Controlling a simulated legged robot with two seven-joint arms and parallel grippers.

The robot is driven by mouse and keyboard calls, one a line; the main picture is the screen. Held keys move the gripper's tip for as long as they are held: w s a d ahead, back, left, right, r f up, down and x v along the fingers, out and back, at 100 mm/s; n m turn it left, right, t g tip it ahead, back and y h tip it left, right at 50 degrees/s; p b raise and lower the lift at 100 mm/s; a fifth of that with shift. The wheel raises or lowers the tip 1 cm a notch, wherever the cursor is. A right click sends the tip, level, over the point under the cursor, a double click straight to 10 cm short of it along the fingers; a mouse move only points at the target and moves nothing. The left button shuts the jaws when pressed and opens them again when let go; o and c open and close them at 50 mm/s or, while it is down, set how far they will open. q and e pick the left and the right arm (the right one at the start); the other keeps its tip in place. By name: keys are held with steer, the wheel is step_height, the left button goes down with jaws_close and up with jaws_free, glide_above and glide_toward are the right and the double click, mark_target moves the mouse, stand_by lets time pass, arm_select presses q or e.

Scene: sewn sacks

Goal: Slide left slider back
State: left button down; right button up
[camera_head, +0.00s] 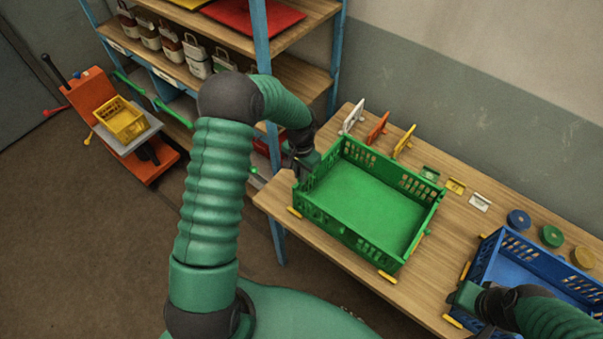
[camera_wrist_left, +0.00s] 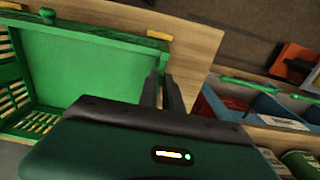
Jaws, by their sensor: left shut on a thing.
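A green crate (camera_head: 372,200) with slotted walls stands on the wooden table. Yellow pieces (camera_head: 387,277) sit at its lower edge. My left gripper (camera_head: 303,168) is at the crate's left wall, near the back left corner. In the left wrist view, my left gripper's dark fingers (camera_wrist_left: 163,80) are close together at the crate's wall (camera_wrist_left: 100,32), shut on it; the exact grip is partly hidden. My right gripper (camera_head: 466,294) is at the left wall of a blue crate (camera_head: 520,245); its fingers are not clear. I cannot tell which part is the left slider.
White, orange and yellow upright pieces (camera_head: 377,128) stand behind the green crate. Small flat blocks (camera_head: 455,186) and several round discs (camera_head: 551,236) lie to its right. A shelf (camera_head: 180,72) with blue posts stands at the left. An orange cart (camera_head: 95,100) carries a yellow crate (camera_head: 122,117).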

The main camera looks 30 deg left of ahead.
arm_select(q)
steer(key=shift+s+f, duration=0.1)
arm_select(e)
steer(key=shift+a, duration=0.15)
stand_by(0.5)
arm_select(q)
steer(key=shift+w, duration=0.45)
steer(key=shift+w+b, duration=0.3)
steer(key=shift+w, duration=0.1)
steer(key=shift+w+d, duration=0.1)
steer(key=shift+w, duration=0.2)
steer(key=c, duration=1.5)
jaws_free()
steer(key=shift+s, duration=0.1)
arm_select(e)
steer(key=shift+w+f, duration=0.25)
steer(key=shift+w, duration=0.3)
